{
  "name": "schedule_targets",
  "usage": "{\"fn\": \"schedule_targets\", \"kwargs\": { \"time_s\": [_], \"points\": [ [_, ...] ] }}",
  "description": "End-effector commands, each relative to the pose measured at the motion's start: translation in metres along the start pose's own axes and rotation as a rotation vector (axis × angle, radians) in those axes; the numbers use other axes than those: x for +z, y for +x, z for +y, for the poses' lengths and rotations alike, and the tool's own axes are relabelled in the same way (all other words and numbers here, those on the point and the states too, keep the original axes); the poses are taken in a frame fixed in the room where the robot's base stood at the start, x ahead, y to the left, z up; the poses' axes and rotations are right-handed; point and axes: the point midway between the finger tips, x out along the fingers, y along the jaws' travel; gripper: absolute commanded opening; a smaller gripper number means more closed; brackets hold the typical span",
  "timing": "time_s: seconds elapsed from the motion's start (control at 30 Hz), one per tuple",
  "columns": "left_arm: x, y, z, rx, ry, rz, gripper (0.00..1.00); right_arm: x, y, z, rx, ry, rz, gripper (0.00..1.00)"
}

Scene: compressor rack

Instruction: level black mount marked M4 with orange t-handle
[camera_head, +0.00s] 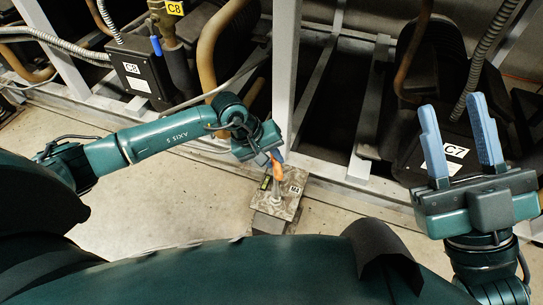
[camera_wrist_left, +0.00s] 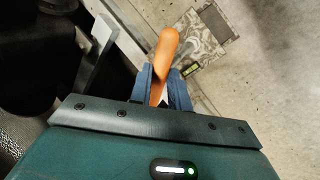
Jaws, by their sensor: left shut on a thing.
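The mount marked M4 (camera_head: 291,206) is a block on the floor by the rack's lower rail, with a mottled grey-brown top and a white M4 label. Its top also shows in the left wrist view (camera_wrist_left: 205,33). A small yellow-green level vial (camera_head: 265,182) is at its left edge; it shows in the left wrist view too (camera_wrist_left: 190,70). My left gripper (camera_head: 272,158) is shut on the orange t-handle (camera_head: 277,171), above the mount's far side. The handle's orange grip sticks out between the fingers in the left wrist view (camera_wrist_left: 165,48). Whether its shaft engages the mount is unclear. My right gripper (camera_head: 452,102) is open and empty.
A white rack post (camera_head: 284,70) rises just behind the left gripper. Black boxes labelled C8 (camera_head: 140,75) and C7 (camera_head: 440,150) sit in the rack, among pipes and hoses. Concrete floor (camera_head: 165,195) is clear left of the mount.

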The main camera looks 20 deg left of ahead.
Motion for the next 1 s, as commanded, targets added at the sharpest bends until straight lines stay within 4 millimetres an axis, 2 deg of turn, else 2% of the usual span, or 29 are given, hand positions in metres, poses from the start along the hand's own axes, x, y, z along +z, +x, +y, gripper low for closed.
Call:
{"fn": "schedule_targets", "kwargs": {
  "time_s": [0.03, 1.0],
  "points": [
    [0.000, 0.003, -0.001, 0.002, 0.001, 0.001, 0.00, 0.015, -0.006, -0.007, -0.007, 0.014, -0.032, 0.36],
    [0.000, 0.016, -0.007, 0.002, 0.001, 0.000, 0.00, 0.017, -0.007, -0.008, -0.006, 0.014, -0.031, 0.36]
  ]
}}
